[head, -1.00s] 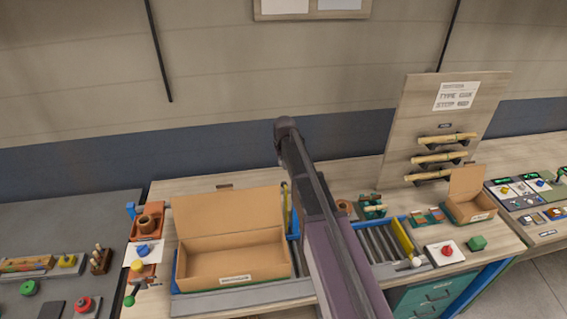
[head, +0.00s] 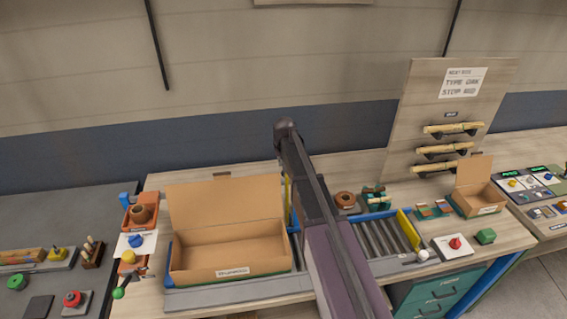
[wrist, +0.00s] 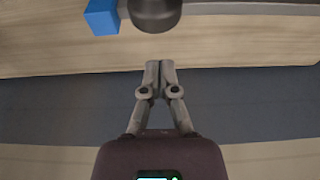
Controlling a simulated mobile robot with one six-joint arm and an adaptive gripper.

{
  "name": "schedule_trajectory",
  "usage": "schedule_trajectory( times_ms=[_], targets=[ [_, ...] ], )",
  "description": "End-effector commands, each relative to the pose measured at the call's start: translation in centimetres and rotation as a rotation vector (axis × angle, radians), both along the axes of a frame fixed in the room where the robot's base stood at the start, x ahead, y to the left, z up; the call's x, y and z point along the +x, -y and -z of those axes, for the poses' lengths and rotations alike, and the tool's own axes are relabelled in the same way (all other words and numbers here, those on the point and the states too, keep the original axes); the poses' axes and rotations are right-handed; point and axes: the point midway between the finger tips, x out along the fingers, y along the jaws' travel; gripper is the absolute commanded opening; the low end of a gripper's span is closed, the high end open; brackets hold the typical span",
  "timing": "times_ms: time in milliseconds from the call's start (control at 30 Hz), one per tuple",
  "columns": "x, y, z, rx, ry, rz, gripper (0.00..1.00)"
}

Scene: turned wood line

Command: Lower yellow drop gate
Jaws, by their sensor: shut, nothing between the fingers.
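A yellow plate (head: 409,229) stands across the right end of the roller conveyor (head: 376,238). A narrow upright yellow piece (head: 288,190) shows beside the open cardboard box, partly hidden by my arm. I cannot tell for certain which is the drop gate. My gripper (wrist: 160,66) is shut and empty in the wrist view, its fingertips over the edge of a pale wooden surface. In the head view my arm hides the gripper and part of the conveyor.
A large open cardboard box (head: 230,272) sits left of my arm. A white-knobbed lever (head: 423,255), a red button (head: 455,244) and a green block (head: 486,236) are at the right. A wooden panel (head: 413,110) with pegs stands behind. The wrist view shows a blue block (wrist: 101,16) near a dark round part.

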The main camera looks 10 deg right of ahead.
Motion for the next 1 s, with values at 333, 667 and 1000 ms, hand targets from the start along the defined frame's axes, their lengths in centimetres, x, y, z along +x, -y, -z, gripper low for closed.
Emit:
schedule_trajectory(
  times_ms=[333, 667, 1000],
  targets=[
    [-3.6, -0.1, -0.5, 0.0, -0.001, -0.001, 0.0],
    [-3.7, -0.1, -0.5, 0.0, -0.001, -0.001, 0.0],
    [-4.1, 0.3, -0.5, 0.0, 0.023, 0.003, 0.0]
  ],
)
